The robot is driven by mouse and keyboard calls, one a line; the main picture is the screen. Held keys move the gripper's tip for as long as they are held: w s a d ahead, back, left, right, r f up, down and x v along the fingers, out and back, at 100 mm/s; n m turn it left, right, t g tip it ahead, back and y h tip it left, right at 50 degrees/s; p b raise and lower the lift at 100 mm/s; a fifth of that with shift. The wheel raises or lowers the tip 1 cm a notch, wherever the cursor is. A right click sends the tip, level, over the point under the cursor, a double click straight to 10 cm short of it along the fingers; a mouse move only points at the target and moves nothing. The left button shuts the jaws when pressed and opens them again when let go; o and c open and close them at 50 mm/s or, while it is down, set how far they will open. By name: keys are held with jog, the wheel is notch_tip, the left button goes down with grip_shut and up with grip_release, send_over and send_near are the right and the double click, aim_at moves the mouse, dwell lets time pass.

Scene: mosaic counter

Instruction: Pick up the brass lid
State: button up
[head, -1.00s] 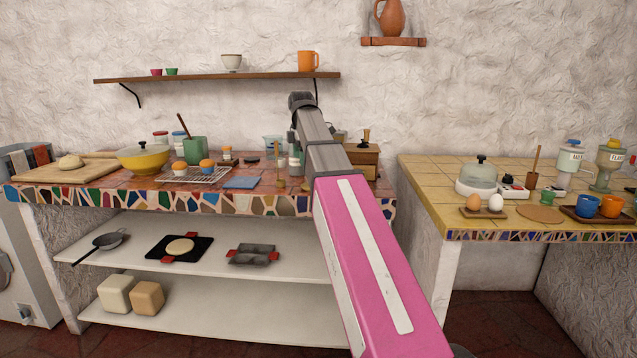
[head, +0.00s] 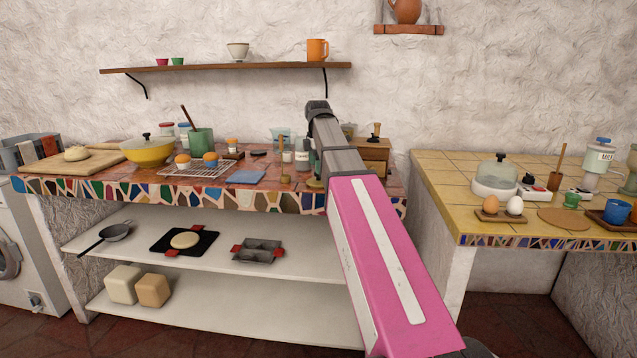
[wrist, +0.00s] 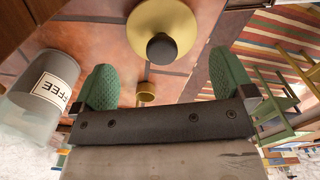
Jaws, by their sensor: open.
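The brass lid (wrist: 175,14) is a round yellow disc with a black knob (wrist: 162,48) in the wrist view. It lies on the terracotta tiles at the top middle, ahead of my gripper (wrist: 166,80). The two green fingers are apart with nothing held between them. The lid is beyond the fingertips and does not appear touched. In the head view, a brass-coloured edge (head: 315,184) beside my arm looks like the lid, partly covered by the arm. My fingers are hard to make out there.
A jar labelled coffee (wrist: 50,82) stands close to the left finger in the wrist view. A small brass cup (wrist: 146,91) shows between the fingers. A wooden box (head: 373,152) stands behind my arm on the mosaic counter (head: 220,197). The blue cloth (head: 246,177) lies left.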

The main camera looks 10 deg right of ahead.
aim_at(318, 178)
notch_tip(318, 178, down, 5)
jog(key=shift+s+r, duration=0.1)
jog(key=shift+c, duration=0.3)
jog(key=c, duration=0.6)
jog(key=shift+o, duration=0.2)
jog(key=shift+r, duration=0.1)
